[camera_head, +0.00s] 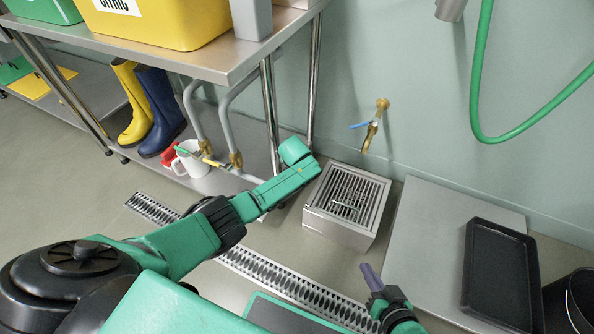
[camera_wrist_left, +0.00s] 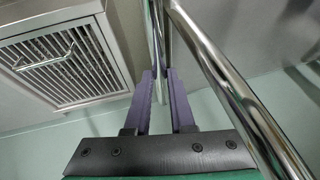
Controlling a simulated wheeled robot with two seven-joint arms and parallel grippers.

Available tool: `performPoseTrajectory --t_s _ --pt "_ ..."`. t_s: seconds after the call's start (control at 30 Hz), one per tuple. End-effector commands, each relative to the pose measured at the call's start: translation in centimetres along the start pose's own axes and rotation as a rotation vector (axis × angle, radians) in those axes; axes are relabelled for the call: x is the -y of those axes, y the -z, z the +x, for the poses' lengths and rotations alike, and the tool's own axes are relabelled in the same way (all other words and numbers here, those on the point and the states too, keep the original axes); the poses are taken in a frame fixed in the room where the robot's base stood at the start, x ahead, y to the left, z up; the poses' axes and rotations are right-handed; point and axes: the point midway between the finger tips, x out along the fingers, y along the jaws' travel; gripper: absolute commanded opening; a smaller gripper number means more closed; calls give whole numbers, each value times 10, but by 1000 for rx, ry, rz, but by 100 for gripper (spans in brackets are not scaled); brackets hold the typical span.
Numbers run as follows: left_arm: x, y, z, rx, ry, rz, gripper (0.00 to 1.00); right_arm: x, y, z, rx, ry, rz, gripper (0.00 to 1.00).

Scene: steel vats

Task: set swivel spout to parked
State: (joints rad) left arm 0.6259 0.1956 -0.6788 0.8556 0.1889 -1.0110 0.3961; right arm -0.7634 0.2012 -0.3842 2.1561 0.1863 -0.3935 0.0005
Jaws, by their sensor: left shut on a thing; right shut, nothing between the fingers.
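A brass tap (camera_head: 374,122) with a blue lever sticks out of the wall above a grated steel box (camera_head: 346,203). I cannot tell which part is the swivel spout; a short grey metal tube end (camera_head: 451,9) also shows at the top edge. My left arm reaches toward the bench's right legs, and its fingers are hidden in the head view. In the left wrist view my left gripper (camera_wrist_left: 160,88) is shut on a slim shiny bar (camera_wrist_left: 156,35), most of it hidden. My right gripper (camera_head: 371,277) is shut and empty, above the floor near the drain channel.
A steel bench (camera_head: 215,62) carries a yellow tub (camera_head: 165,20). Its chrome leg (camera_wrist_left: 228,82) runs close beside my left fingers. Grey pipes (camera_head: 225,110), boots (camera_head: 160,112) and a white jug (camera_head: 191,160) are underneath. A black tray (camera_head: 500,275) lies at right; a green hose (camera_head: 478,75) hangs above.

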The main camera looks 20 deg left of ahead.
Motion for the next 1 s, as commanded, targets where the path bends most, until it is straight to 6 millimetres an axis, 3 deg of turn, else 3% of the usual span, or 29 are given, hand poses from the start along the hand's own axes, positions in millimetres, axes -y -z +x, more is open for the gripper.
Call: performPoseTrajectory --t_s 0.4,0.43,0.5,1.0 --pt "3 -2 1 6 7 -11 0 0 0 0 -1 0 1 0" --pt "3 -2 1 6 7 -11 30 0 0 0 -1 0 1 0" --pt "3 -1 1 6 6 -11 52 0 0 0 0 0 1 0" --pt "2 1 -10 2 2 -9 52 -6 6 -6 76 -21 -17 0"
